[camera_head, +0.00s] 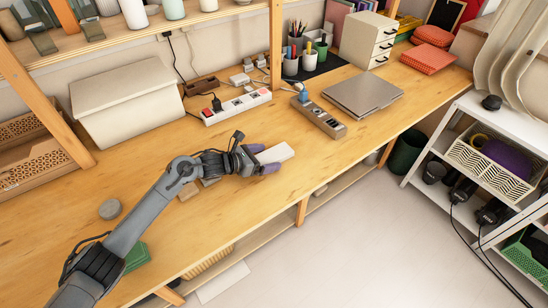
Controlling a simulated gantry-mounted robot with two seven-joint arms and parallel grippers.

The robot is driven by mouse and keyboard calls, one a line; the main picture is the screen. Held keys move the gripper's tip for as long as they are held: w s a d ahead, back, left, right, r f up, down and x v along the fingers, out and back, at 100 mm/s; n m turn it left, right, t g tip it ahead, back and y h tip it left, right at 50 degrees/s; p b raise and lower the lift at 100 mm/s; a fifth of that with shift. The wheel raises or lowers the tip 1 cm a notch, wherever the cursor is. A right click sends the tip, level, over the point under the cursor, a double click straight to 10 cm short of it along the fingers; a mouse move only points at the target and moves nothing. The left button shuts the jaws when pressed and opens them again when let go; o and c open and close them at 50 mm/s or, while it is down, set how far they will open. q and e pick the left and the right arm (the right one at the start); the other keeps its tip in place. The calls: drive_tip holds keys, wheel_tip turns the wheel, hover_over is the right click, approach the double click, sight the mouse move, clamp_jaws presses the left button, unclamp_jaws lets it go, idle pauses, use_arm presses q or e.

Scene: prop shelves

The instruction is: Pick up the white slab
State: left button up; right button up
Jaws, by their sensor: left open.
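The white slab (276,153) lies on the wooden bench top (330,160), near its front edge. My left gripper (263,158) is open at the slab's left end. One purple fingertip shows on the far side of that end and the other on the near side. I cannot tell whether the fingers touch the slab. The gripper hides part of the slab's left end. My right gripper is not in view.
Small wooden blocks (189,192) lie under and beside my left forearm. A round grey stone (110,209) and a green item (136,257) are further left. Power strips (237,106) (320,118) and a laptop (363,93) stand behind. The bench right of the slab is clear.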

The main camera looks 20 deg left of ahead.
use_arm(q)
drive_tip(key=shift+a, duration=0.1)
drive_tip(key=shift+c, duration=0.4)
drive_tip(key=c, duration=1.2)
drive_tip(key=shift+c, duration=0.4)
drive_tip(key=shift+r, duration=0.15)
